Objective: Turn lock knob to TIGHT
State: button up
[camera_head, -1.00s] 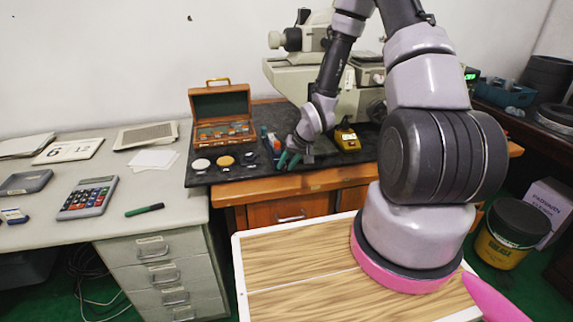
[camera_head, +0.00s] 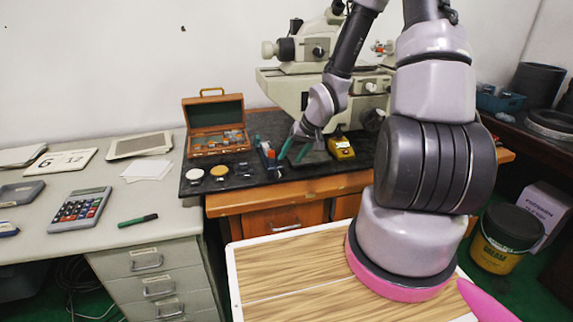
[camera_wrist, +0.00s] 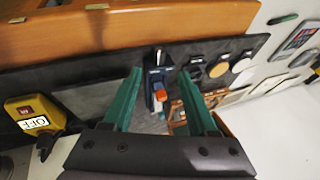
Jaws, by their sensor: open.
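My gripper (camera_head: 293,151) is over the dark bench mat, its two green fingers apart and empty. In the wrist view the gripper (camera_wrist: 160,73) is open, with a small dark blue device with an orange part (camera_wrist: 160,94) showing between and beyond the fingers. That device also shows in the head view (camera_head: 267,155), just left of the fingers. I see no contact with it. A grey-green measuring machine (camera_head: 283,88) stands behind the gripper, with a pale knob (camera_head: 268,49) at its left and a dark round knob (camera_head: 373,119) lower right. I cannot tell which part is the lock knob; no TIGHT marking is legible.
A yellow box (camera_head: 341,147) stands right of the gripper; its display reads OFF in the wrist view (camera_wrist: 36,122). An open wooden case (camera_head: 213,117) and several small discs lie left on the mat. A calculator (camera_head: 79,208) is on the left desk.

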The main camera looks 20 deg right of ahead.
jog(key=shift+s+d+r, duration=0.15)
jog(key=shift+s+r, duration=0.1)
jog(key=shift+r, duration=0.2)
jog(key=shift+r, duration=0.1)
